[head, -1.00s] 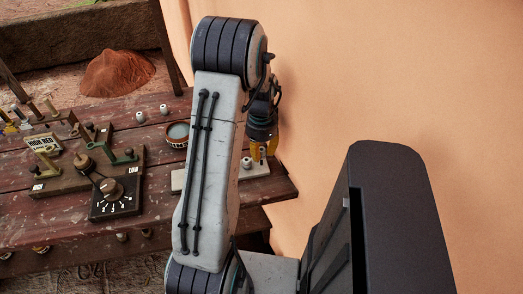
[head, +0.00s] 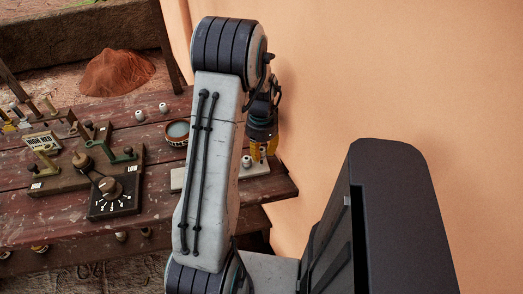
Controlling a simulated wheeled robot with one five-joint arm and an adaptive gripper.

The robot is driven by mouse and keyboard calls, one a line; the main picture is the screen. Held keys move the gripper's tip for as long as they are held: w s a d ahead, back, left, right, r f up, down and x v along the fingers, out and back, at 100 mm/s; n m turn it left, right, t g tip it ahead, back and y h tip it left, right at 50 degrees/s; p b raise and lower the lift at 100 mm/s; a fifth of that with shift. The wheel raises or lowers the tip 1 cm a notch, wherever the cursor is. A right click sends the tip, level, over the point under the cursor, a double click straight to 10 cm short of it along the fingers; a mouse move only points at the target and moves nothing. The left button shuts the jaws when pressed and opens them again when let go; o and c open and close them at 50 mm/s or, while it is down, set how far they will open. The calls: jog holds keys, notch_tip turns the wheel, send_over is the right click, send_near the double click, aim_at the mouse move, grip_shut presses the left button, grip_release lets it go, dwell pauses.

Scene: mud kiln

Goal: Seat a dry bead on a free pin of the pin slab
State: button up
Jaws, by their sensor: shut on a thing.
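The pale pin slab (head: 257,171) lies at the right end of the dark red wooden table, its middle hidden behind my arm. A white bead (head: 246,161) shows on the slab, just left of my gripper. My gripper (head: 263,153) points down over the slab's right part, its yellow fingers shut on a small pale bead that is mostly hidden between them. I cannot tell whether the held bead touches the slab or a pin. Two more white beads, a left one (head: 139,115) and a right one (head: 164,107), stand on the table left of my arm.
A round bowl with a grey-green content (head: 177,132) stands near the slab's left end. A control panel with a dial (head: 115,194) and levers fills the table's left. A reddish powder heap (head: 116,71) lies behind. A plain orange wall (head: 400,80) rises on the right.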

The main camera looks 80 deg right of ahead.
jog(key=shift+f+b, duration=1.3)
dwell(1.7)
jog(key=o, duration=0.9)
jog(key=shift+r, duration=0.15)
jog(key=shift+r+p, duration=2.7)
jog(key=shift+r, duration=0.95)
jog(key=shift+n, duration=0.3)
